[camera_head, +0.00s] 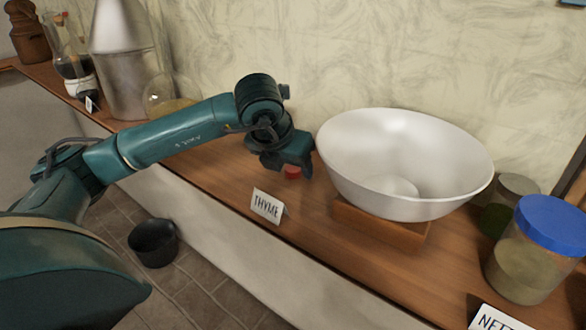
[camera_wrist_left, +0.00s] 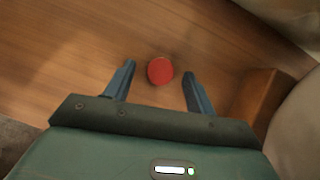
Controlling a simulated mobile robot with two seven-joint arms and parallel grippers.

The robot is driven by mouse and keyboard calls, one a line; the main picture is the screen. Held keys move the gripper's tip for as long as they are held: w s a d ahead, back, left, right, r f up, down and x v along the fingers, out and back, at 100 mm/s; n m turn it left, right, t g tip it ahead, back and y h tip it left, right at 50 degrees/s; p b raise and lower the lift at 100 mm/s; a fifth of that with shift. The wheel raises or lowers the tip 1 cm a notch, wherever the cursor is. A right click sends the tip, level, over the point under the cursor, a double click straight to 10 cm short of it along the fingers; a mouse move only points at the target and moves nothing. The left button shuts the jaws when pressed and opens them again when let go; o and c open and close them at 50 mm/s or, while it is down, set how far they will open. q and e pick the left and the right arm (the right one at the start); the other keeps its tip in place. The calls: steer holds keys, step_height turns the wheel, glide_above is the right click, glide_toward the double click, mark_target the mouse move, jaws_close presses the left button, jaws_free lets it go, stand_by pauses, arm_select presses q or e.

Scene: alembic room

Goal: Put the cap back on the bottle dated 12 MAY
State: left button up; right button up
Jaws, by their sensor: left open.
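A small red cap (camera_head: 293,172) lies on the wooden shelf, left of the white bowl. It also shows in the left wrist view (camera_wrist_left: 160,71), as a red disc between and just beyond my fingertips. My left gripper (camera_head: 290,164) is open, pointing down at the shelf above the cap; its two fingers (camera_wrist_left: 158,78) stand either side with a gap to the cap. No bottle with a 12 MAY date can be made out in these frames. My right gripper is not in view.
A white bowl (camera_head: 400,150) on a wooden block (camera_head: 380,229) stands close right of my gripper. A THYME card (camera_head: 267,205) stands near the front edge. A blue-lidded jar (camera_head: 537,265) is at the right; glass and metal vessels (camera_head: 122,70) at the left. A dark bucket (camera_head: 154,243) is on the floor.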

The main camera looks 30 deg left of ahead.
mark_target(290, 172)
arm_select(q)
steer(key=shift+c, duration=0.3)
steer(key=c, duration=1)
steer(key=shift+o, duration=0.2)
step_height(290, 172, up, 10)
